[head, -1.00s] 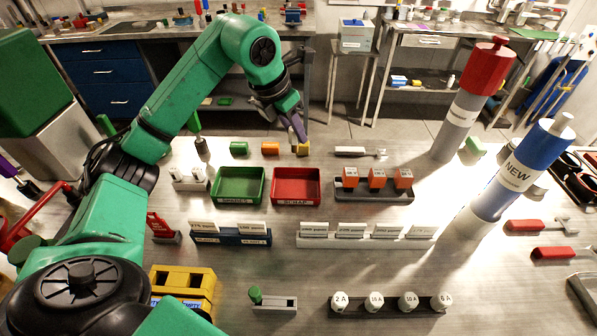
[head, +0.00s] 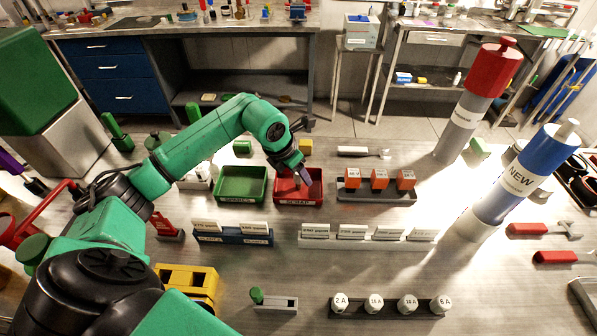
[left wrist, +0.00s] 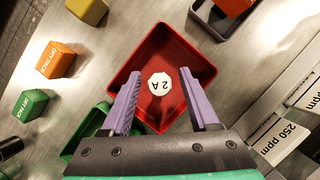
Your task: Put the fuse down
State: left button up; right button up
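A white fuse (left wrist: 160,84) marked "2 A" shows in the left wrist view inside the red tray (left wrist: 138,62), between my finger pads with a gap on both sides. Whether it rests on the tray floor is hard to tell. In the head view the red tray, labelled SCRAP (head: 299,202), is at the middle of the bench; the fuse cannot be made out there. My left gripper (head: 303,178) is over this tray, its purple fingers spread and pointing down into it. My right gripper is not in view.
A green tray (head: 241,198) sits just left of the red one. A dark holder with orange blocks (head: 379,180) stands to the right. White label racks (head: 366,242) and a row of white fuses (head: 391,305) lie nearer. Tall red-topped (head: 462,125) and blue (head: 508,190) cylinders stand right.

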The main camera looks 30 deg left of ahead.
pick_arm(q)
jog(key=shift+r, duration=0.3)
jog(key=b+v, duration=0.1)
jog(key=v, duration=1)
jog(key=shift+s+r+b, duration=0.2)
jog(key=shift+r+b, duration=0.1)
